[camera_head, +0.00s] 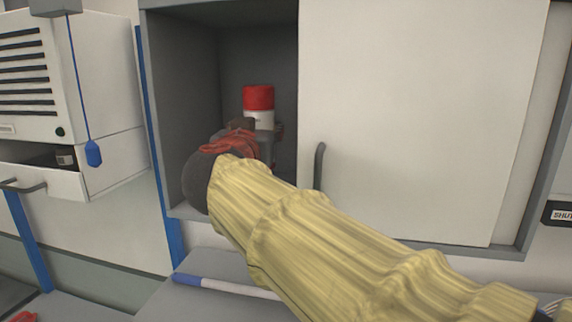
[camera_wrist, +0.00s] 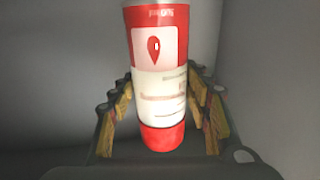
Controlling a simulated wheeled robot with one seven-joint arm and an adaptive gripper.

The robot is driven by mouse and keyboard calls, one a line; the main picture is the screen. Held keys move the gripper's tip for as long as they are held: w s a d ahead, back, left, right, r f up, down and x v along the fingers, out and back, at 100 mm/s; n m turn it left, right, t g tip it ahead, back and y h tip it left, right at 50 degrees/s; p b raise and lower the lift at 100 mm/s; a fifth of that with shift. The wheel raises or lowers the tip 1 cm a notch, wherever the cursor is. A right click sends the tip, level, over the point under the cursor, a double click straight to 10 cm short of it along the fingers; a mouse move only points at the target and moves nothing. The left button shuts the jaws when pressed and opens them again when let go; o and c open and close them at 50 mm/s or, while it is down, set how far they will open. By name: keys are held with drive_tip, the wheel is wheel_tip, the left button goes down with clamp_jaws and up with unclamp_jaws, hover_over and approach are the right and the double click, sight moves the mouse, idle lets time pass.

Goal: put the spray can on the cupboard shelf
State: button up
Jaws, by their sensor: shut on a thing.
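The spray can (camera_head: 258,98), with a red cap and a pale body, is upright in the open left part of the grey cupboard (camera_head: 190,60). My gripper (camera_head: 262,138) is shut on the can's lower part. In the wrist view, the red and white can (camera_wrist: 160,75) stands between both padded fingers of my gripper (camera_wrist: 160,115). My yellow-sleeved arm hides most of the cupboard shelf (camera_head: 184,211). I cannot tell whether the can's base touches the shelf.
A white sliding door (camera_head: 420,110) with a dark handle (camera_head: 319,165) covers the cupboard's right part. A white vented cabinet (camera_head: 60,70) with an open drawer (camera_head: 50,178) stands at left. A blue pull (camera_head: 93,153) hangs on a cord. A white, blue-ended rod (camera_head: 225,286) lies below.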

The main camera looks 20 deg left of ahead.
drive_tip(key=shift+w+f, duration=0.1)
drive_tip(key=shift+f, duration=0.75)
drive_tip(key=shift+f+b, duration=0.5)
drive_tip(key=shift+f, duration=1.2)
drive_tip(key=shift+f, duration=0.15)
drive_tip(key=o, duration=1.4)
drive_tip(key=b+v, duration=0.1)
drive_tip(key=v, duration=1.1)
drive_tip(key=shift+d, duration=0.1)
